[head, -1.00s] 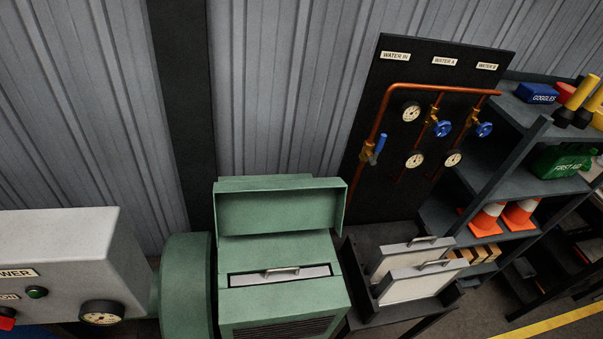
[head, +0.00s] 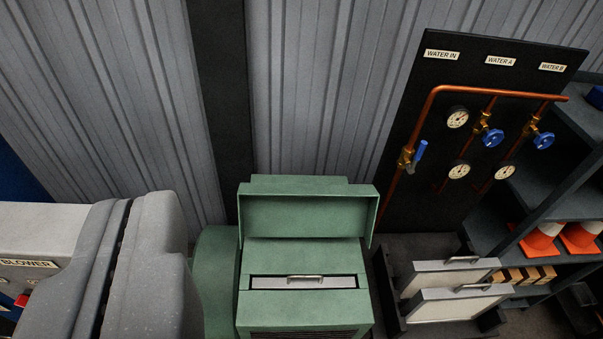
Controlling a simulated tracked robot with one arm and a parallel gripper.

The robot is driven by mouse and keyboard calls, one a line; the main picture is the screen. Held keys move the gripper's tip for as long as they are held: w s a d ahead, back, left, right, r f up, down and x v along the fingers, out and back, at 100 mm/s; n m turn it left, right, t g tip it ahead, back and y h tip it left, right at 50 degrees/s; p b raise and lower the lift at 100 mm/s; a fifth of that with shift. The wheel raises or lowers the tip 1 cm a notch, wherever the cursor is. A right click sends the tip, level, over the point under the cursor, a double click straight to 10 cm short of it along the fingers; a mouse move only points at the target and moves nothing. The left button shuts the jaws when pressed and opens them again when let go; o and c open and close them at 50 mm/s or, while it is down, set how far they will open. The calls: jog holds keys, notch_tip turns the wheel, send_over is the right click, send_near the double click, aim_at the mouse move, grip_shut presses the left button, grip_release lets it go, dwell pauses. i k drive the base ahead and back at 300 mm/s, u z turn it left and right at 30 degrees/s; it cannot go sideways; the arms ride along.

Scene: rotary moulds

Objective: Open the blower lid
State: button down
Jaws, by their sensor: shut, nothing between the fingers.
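The green blower housing (head: 305,310) stands at the bottom centre. Its green lid (head: 305,216) stands raised at the back of the housing, with its recessed inner face and side rims toward me. Below it, the housing's top is uncovered and a slot shows, holding a grey panel with a metal handle (head: 305,277). Nothing touches the lid. My gripper's fingers are not in the picture. A rounded grey body with a dark seam, seemingly part of my arm, fills the lower left, left of the housing.
A grey control box (head: 40,230) labelled BLOWER is at the left, partly hidden. Right of the housing, a dark rack (head: 395,320) holds two framed filters (head: 455,301). Behind are a black water panel (head: 470,75) with copper pipes and a shelf (head: 500,232) with cones.

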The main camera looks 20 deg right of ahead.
aim_at(278, 210)
jog(key=i, duration=0.95)
jog(key=u, duration=0.05)
